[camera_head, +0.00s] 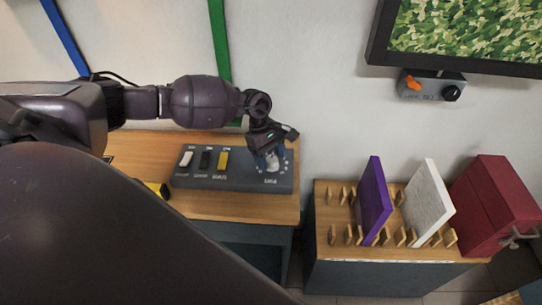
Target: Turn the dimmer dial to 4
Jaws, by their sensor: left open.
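The dimmer dial (272,164) is a pale knob at the right end of a dark grey control panel (235,186) on a wooden bench. Small light marks ring the dial, but they are too small to read, so its setting cannot be told. My left gripper (270,153) is open and reaches down over the dial, hiding part of it. I cannot tell whether its fingers touch the knob. My right gripper is not in view.
The panel also carries white (186,158), black (205,159) and yellow (223,160) switches. A rack (340,248) to the right holds a purple board (374,200) and a white board (427,201), beside a red box (490,205). A wall box (431,87) has an orange lever.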

